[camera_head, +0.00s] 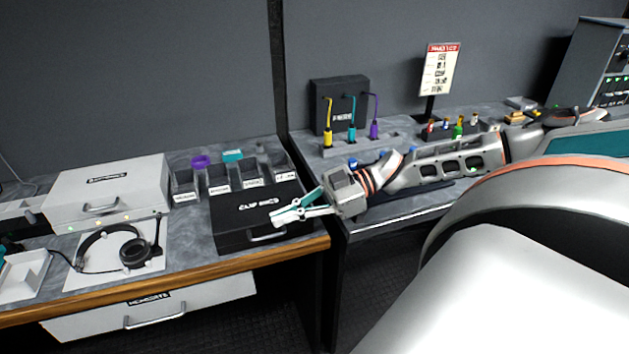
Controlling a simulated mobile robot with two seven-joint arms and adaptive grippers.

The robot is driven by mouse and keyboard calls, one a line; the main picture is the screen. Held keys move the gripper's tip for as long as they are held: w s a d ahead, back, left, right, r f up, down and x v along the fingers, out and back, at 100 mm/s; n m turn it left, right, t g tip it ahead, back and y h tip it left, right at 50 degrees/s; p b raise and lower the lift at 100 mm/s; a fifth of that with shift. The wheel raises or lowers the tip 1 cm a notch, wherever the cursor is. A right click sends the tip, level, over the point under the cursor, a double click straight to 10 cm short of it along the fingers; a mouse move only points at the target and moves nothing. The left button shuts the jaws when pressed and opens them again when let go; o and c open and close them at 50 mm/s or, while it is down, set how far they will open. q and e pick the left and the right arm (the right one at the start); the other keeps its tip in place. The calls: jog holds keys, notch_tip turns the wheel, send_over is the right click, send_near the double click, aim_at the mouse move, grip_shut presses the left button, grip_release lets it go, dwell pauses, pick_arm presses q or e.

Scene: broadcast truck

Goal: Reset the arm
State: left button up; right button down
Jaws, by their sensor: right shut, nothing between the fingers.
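My right arm reaches in from the right, low over the right-hand counter. My right gripper (298,210) is shut and empty, with its teal and white fingers pointing left. In the picture the fingertips overlap the front of a black case (240,236) that stands at the counter's front corner. I cannot tell whether they touch it. My left gripper is not in view. A large white and grey part of my own body fills the lower right.
A headset (131,252) lies on a white pad beside a white case (104,188). Small labelled bins (216,180) stand behind the black case. Yellow, teal and purple cables (351,132) stand upright near a black box (339,92). A sign (440,70) stands at the back. An open drawer (151,309) juts out below.

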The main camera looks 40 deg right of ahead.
jog(key=p+v, duration=0.2)
jog(key=v, duration=0.5)
jog(key=a+f+m+t+h, duration=0.45)
jog(key=a+f, duration=0.95)
jog(key=f, duration=0.5)
jog(key=s+a+f+m+h, duration=0.2)
jog(key=s+a+f+h, duration=0.1)
jog(key=f, duration=0.3)
jog(key=s+a+f+m+h, duration=0.2)
jog(key=s+a+f+h, duration=0.1)
jog(key=f, duration=0.3)
jog(key=shift+s+m+g, duration=0.35)
jog(key=shift+s, duration=0.4)
